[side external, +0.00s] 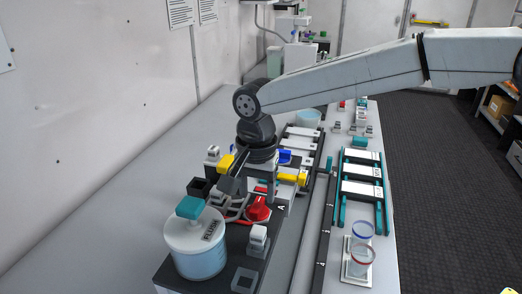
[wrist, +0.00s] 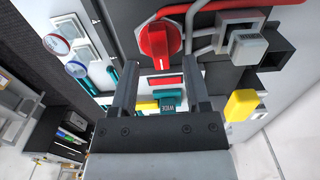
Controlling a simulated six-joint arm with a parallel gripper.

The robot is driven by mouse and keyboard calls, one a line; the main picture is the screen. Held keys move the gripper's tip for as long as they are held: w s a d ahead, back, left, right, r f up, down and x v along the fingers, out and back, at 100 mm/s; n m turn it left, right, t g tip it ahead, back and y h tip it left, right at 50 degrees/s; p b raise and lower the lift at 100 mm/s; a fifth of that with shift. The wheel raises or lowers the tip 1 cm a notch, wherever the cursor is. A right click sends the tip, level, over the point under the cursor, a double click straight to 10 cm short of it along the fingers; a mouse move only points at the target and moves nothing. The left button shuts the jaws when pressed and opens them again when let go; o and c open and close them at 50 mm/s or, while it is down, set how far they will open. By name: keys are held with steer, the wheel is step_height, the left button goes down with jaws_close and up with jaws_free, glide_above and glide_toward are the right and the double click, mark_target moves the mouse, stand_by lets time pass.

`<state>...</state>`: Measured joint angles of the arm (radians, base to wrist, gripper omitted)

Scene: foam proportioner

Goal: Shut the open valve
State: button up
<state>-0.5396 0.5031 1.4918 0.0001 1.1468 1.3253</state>
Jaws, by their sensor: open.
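A red rotary valve knob (side external: 258,208) with a raised grip sits on the dark panel, near a mark "A"; in the wrist view the red knob (wrist: 158,42) lies just beyond my fingertips. Yellow handles (side external: 292,178) and a blue handle (side external: 284,157) are on the manifold behind it. A yellow block (wrist: 240,105) shows right of my fingers in the wrist view. My gripper (wrist: 160,72) is open and empty, with its two dark fingers apart and pointing toward the red knob. I cannot tell which valve is open, and my gripper hides part of the manifold in the side view.
Red and grey hoses run close around the knob. Teal-railed racks (side external: 362,185) and two cups (side external: 362,245) stand to the right. Grey bench to the left is clear.

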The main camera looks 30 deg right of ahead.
mark_target(257, 209)
steer(key=shift+f, duration=1.45)
jaws_close()
